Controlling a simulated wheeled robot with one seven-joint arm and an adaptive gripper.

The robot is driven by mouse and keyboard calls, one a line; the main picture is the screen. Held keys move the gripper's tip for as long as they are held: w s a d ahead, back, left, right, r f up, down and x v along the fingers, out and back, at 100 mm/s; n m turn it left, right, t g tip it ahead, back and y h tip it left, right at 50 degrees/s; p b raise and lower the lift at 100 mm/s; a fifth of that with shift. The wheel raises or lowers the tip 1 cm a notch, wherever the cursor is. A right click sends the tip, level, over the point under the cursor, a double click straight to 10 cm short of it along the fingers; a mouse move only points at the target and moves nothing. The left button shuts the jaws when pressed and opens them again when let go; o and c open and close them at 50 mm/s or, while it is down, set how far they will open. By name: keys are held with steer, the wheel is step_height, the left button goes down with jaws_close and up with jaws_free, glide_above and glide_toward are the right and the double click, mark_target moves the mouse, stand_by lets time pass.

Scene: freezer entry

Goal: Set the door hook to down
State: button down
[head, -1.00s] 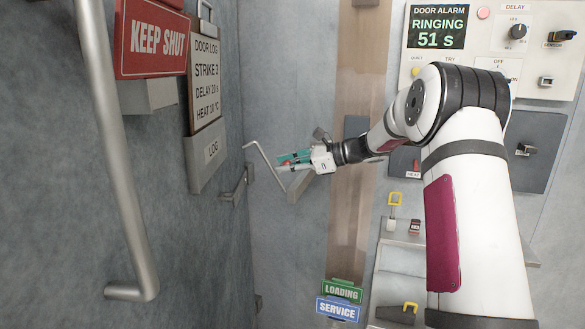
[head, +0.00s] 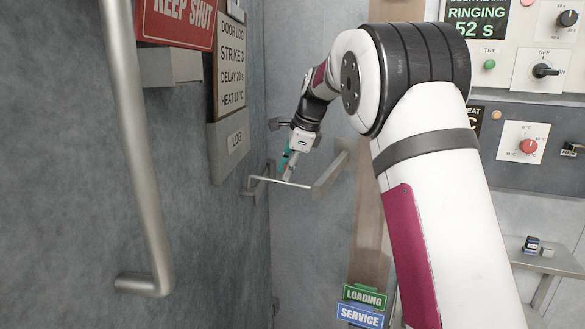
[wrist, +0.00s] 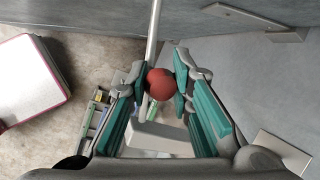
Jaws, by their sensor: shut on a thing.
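The door hook (head: 270,180) is a thin bent metal rod between the grey door on the left and the frame. In the head view it lies nearly level, its right end by the frame bracket (head: 330,176); I cannot tell whether it is seated there. In the wrist view the rod (wrist: 154,35) runs up from a red ball knob (wrist: 160,84). My gripper (head: 287,171) points down at the rod. Its teal-padded fingers (wrist: 162,86) are shut on the red knob.
A door bracket (head: 258,182) sits at the rod's left end. A long door handle (head: 145,160) stands at the left. LOADING (head: 365,295) and SERVICE (head: 360,316) signs hang low on the frame. Control panels (head: 530,130) and a small shelf (head: 545,261) are at the right.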

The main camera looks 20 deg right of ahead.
steer(key=shift+w+a+f+h, duration=0.2)
steer(key=shift+w+f+h, duration=0.1)
steer(key=shift+h, duration=0.1)
steer(key=shift+a+f+b, duration=0.25)
steer(key=shift+f+b, duration=0.1)
steer(key=shift+a+f, duration=0.1)
steer(key=c, duration=1.4)
jaws_free()
steer(key=shift+w+f, duration=0.1)
steer(key=v, duration=1.2)
steer(key=shift+w, duration=0.15)
